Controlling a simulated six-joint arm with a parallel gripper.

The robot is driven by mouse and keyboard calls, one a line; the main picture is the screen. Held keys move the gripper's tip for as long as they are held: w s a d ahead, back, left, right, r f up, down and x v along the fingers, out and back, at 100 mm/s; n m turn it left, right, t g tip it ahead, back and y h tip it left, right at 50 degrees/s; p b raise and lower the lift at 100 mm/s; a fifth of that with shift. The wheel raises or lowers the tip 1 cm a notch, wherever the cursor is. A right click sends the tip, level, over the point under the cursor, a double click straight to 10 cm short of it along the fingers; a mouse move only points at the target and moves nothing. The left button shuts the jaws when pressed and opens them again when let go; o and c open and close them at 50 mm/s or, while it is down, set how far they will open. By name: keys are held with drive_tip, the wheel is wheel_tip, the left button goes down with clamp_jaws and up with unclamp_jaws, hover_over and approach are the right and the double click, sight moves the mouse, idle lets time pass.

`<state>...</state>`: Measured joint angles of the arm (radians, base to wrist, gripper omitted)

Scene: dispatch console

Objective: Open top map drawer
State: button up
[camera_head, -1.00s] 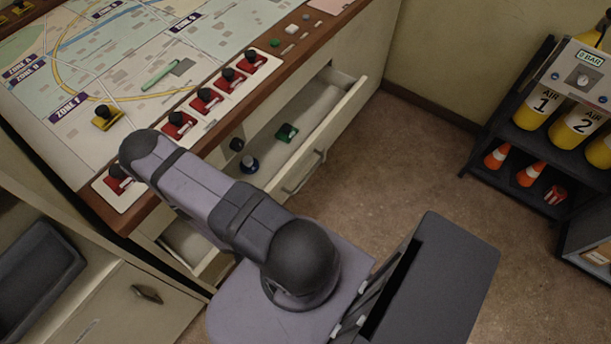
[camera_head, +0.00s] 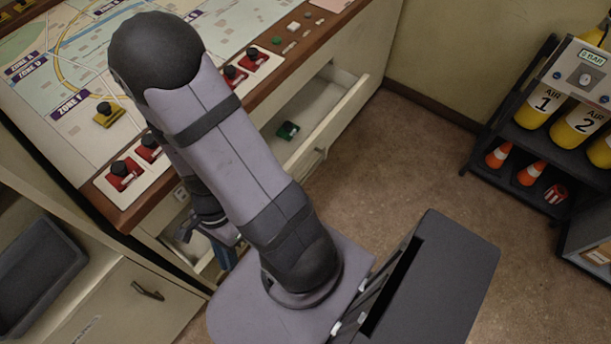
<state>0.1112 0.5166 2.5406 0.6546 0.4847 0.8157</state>
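A cream drawer (camera_head: 343,124) under the map console's wooden edge stands pulled out, with a green item (camera_head: 288,131) inside. Its left part and most of its handle are hidden behind my arm. A second, lower opening with a pale front (camera_head: 207,266) shows at the left, below the console corner. My gripper (camera_head: 187,231) is at the left of my arm, just above that lower opening. Its fingers are small and partly hidden, so I cannot tell whether they are open or shut. A blue shape (camera_head: 226,257) shows just below it, partly hidden.
The map console top (camera_head: 62,62) carries red switches (camera_head: 123,174) and a yellow one (camera_head: 107,114). A cabinet with a handle (camera_head: 147,291) and a grey bin (camera_head: 38,270) stand at left. A rack of yellow air cylinders (camera_head: 538,107) stands right. Floor between is clear.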

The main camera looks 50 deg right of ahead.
drive_tip(key=w+d+r+n+t+h+b, duration=0.1)
drive_tip(key=w+d+r+n+t+h, duration=0.15)
drive_tip(key=r+n, duration=0.5)
drive_tip(key=w+d+r+n+t+h, duration=0.1)
drive_tip(key=w+d+r+n, duration=0.2)
drive_tip(key=n, duration=0.8)
drive_tip(key=s+a+f+m+g+p, duration=0.2)
drive_tip(key=s+f+m+p, duration=0.15)
drive_tip(key=f+m, duration=0.45)
drive_tip(key=s+a+f+m+g+p, duration=0.1)
drive_tip(key=s+f+m+p, duration=0.25)
drive_tip(key=f+m, duration=0.55)
drive_tip(key=d+r+m+t+h+b, duration=0.1)
drive_tip(key=d+m+t+h+b, duration=0.4)
drive_tip(key=d+h, duration=1)
drive_tip(key=d+m+t, duration=0.2)
drive_tip(key=d+m, duration=0.2)
drive_tip(key=d, duration=0.4)
drive_tip(key=shift+d+r+b, duration=0.15)
drive_tip(key=shift+d+b, duration=0.1)
drive_tip(key=shift+b, duration=0.1)
